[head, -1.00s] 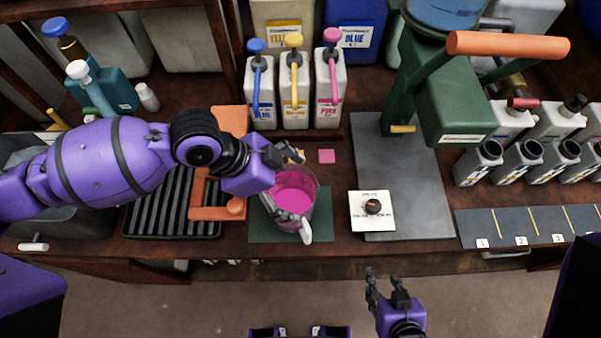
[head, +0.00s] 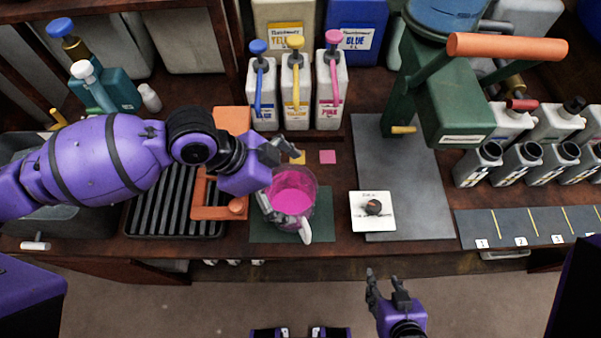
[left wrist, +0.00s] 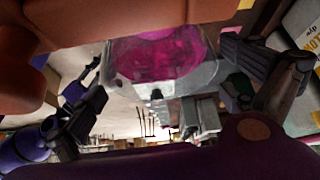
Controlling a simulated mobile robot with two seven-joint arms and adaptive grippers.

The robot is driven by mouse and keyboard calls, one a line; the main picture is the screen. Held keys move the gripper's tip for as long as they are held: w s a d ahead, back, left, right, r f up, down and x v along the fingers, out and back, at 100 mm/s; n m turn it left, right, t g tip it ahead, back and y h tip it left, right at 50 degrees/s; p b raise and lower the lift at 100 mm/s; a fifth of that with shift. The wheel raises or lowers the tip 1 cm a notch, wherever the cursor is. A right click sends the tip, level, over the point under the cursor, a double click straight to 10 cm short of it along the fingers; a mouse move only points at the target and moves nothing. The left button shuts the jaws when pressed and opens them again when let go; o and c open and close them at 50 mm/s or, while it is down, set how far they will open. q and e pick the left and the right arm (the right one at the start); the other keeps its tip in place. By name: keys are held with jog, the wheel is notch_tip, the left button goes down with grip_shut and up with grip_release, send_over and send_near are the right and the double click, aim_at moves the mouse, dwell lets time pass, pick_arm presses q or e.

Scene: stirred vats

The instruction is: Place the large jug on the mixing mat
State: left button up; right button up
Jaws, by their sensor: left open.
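The large jug (head: 293,192) is clear, holds pink liquid and stands upright on the dark green mixing mat (head: 324,231), with its pale handle toward the front edge. The jug covers much of the mat. My left gripper (head: 272,178) is open at the jug's left side, one finger behind and one in front; I cannot tell whether either touches it. In the left wrist view the jug (left wrist: 155,58) shows pink between the spread fingers. My right gripper (head: 386,284) is open and empty, in front of the bench.
A black drain rack (head: 160,205) and orange frame (head: 210,213) lie left of the mat. A white dial panel (head: 372,211) and grey plate (head: 405,180) with a green press (head: 455,110) are right. Pump bottles (head: 295,95) stand behind.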

pick_arm(q)
jog(key=v, duration=1.1)
jog(key=shift+s, duration=0.1)
